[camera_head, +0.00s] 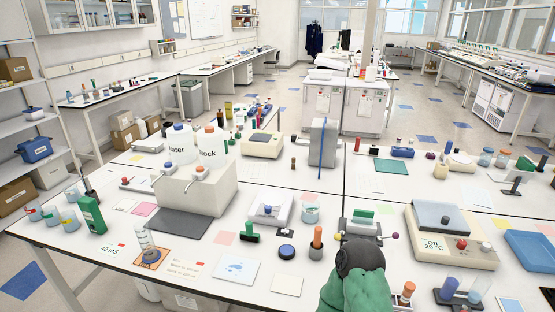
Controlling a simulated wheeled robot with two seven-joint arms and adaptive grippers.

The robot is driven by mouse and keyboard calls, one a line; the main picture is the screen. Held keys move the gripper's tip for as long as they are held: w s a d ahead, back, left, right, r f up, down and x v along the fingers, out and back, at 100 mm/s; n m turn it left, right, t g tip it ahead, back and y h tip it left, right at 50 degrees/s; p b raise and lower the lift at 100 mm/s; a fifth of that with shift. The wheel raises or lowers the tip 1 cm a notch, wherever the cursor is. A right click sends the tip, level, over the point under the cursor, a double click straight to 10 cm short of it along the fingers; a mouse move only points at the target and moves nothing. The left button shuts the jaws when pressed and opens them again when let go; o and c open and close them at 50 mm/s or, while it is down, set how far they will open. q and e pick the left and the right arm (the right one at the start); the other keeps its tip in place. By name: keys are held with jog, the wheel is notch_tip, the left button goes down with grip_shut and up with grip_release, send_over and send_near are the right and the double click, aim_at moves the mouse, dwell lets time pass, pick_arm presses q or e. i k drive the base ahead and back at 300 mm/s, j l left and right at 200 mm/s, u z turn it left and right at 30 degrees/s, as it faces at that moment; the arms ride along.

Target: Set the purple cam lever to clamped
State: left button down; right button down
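A small purple ball (395,236), which looks like the knob of the purple cam lever, shows at the right side of a small grey and green fixture (363,216). The lever's arm is thin and its exact angle is too small to tell. A green and dark grey arm link of mine rises from the bottom edge, just in front of the fixture, and covers its lower part. The fingers of my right gripper cannot be made out behind this link. My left gripper is not in view.
A beige device (452,251) with a grey top and a "20 °C" label stands right of the fixture. A dark pot with an orange-topped item (317,237) stands to its left. Orange-topped (408,287) and blue-topped (449,287) items stand at front right.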

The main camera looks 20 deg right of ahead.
aim_at(394, 235)
jog(key=k+j+z, duration=0.15)
jog(key=z, duration=1.4)
